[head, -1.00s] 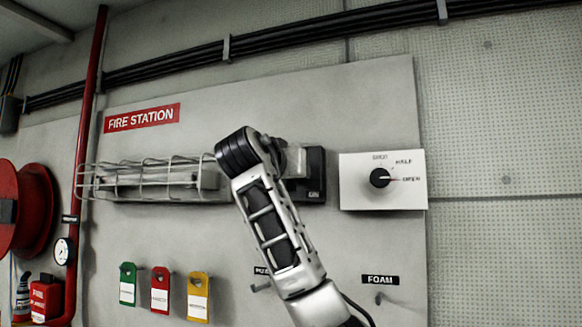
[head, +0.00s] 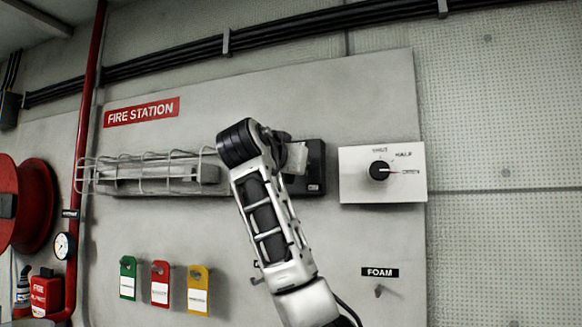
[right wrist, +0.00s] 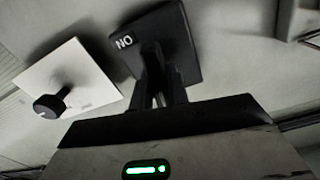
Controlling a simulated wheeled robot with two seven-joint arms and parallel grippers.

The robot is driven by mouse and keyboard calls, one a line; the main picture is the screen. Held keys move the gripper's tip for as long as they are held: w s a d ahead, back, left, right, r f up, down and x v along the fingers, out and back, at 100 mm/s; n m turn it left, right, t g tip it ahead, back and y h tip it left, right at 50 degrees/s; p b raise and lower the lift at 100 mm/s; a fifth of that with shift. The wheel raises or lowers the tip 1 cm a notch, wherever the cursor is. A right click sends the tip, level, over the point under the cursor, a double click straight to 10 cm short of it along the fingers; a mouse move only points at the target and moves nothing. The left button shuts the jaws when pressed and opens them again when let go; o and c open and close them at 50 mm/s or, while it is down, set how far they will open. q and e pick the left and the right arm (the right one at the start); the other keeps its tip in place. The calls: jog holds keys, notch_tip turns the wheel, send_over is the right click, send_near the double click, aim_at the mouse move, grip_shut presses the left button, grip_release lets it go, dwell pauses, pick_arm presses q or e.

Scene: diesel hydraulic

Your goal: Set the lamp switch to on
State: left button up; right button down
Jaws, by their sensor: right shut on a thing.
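The lamp switch is a black box (head: 316,168) on the grey panel, to the right of a caged lamp (head: 150,178) that looks unlit. In the head view my right arm and wrist cover the box's left side. My left gripper is out of view.
A white plate with a black rotary knob (head: 379,171) is close on the right of the switch; it also shows in the right wrist view (right wrist: 52,104). Green (head: 128,278), red (head: 160,285) and yellow (head: 198,291) tags hang below. A red hose reel (head: 35,205) stands at the left.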

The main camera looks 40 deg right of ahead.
jog(key=m, duration=0.2)
jog(key=shift+s+f+m, duration=0.1)
jog(key=shift+m, duration=0.3)
jog(key=m, duration=0.2)
jog(key=shift+s+m+b, duration=0.1)
jog(key=shift+m+b, duration=0.2)
jog(key=m, duration=0.2)
jog(key=shift+d+f+m, duration=0.1)
jog(key=shift+m, duration=0.3)
jog(key=m, duration=0.1)
jog(key=m+p, duration=0.1)
jog(key=m, duration=0.1)
jog(key=shift+s+f+m, duration=0.15)
jog(key=shift+m, duration=0.15)
jog(key=shift+d+f+m, duration=0.1)
jog(key=shift+f+m, duration=0.05)
jog(key=shift+m, duration=0.8)
jog(key=shift+f+m, duration=0.1)
jog(key=shift+m, duration=1.15)
jog(key=c, duration=1.4)
grip_release()
jog(key=shift+s, duration=0.1)
jog(key=shift+o, duration=0.2)
